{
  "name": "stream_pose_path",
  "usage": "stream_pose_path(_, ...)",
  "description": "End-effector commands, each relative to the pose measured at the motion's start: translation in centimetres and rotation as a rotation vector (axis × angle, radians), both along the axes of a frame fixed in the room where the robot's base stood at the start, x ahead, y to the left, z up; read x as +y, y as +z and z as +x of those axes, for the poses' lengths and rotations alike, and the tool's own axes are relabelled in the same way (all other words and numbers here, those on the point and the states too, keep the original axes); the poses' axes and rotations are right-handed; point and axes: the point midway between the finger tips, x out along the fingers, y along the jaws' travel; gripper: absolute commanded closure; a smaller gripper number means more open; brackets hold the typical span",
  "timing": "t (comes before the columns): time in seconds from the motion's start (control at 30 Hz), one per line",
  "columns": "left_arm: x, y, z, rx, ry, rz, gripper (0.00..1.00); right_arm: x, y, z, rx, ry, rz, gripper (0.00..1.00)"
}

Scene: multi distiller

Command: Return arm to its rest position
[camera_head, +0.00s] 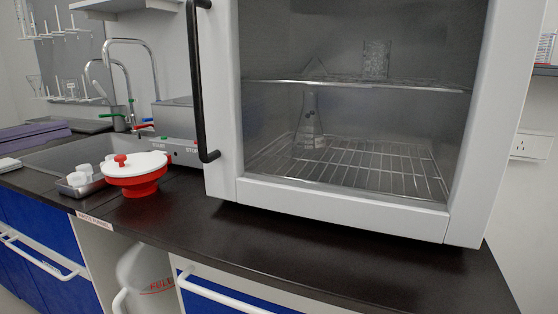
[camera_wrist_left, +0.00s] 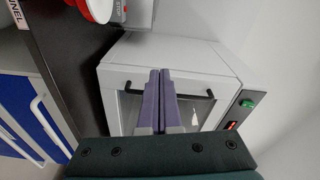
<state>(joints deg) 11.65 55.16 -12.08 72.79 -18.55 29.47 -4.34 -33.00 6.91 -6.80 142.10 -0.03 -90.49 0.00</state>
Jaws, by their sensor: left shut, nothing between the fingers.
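My left gripper (camera_wrist_left: 157,82) shows in the left wrist view. Its two purple fingers are pressed together, with nothing between them. They stand in front of the white drying oven (camera_wrist_left: 196,62), which has a glass door and a black handle (camera_wrist_left: 208,93). The fingers hide the middle of the door, and I cannot tell the gap to it. I make out no gripper in the head view. There the oven (camera_head: 345,203) stands on the counter with its door shut and its black handle (camera_head: 199,85) at the left. My right gripper is in neither view.
An Erlenmeyer flask (camera_head: 309,125) stands on the oven's lower rack, and a beaker (camera_head: 376,58) is on the upper shelf. A red and white lidded funnel (camera_head: 136,175) sits on the dark counter (camera_head: 290,235) near the sink taps. The counter's front strip is clear.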

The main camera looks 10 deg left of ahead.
Motion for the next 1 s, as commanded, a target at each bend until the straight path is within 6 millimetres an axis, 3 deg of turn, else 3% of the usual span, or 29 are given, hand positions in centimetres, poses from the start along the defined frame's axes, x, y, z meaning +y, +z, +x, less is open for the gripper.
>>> stream_pose_path(0.03, -1.0, 0.3, 0.0, 0.022, 0.025, -0.04, 1.0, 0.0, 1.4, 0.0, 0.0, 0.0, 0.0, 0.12)
stream_pose_path(0.2, -4.0, -0.9, -0.4, 0.133, 0.165, -0.203, 1.0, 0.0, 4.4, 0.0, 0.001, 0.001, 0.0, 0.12)
stream_pose_path(0.33, -7.1, -2.1, -3.0, 0.306, 0.337, -0.384, 1.0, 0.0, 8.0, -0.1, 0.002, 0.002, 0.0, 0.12)
stream_pose_path(0.47, -10.2, -3.3, -8.2, 0.553, 0.544, -0.564, 1.0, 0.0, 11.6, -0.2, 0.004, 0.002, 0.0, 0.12)
stream_pose_path(0.6, -13.4, -3.5, -15.4, 0.834, 0.74, -0.708, 1.0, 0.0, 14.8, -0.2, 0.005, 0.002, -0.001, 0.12)
stream_pose_path(0.77, -16.6, -1.7, -23.7, 1.129, 0.912, -0.807, 1.0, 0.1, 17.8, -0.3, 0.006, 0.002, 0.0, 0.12)
stream_pose_path(0.87, -18.4, 0.4, -28.6, 1.302, 1.0, -0.847, 1.0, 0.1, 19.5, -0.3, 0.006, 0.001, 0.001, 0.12)
stream_pose_path(0.9, -18.7, 1.8, -29.7, 1.339, 1.02, -0.851, 1.0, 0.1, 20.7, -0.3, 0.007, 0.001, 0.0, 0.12)
stream_pose_path(1.0, -18.5, 5.2, -29.3, 1.325, 1.015, -0.841, 1.0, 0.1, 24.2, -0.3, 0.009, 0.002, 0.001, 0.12)
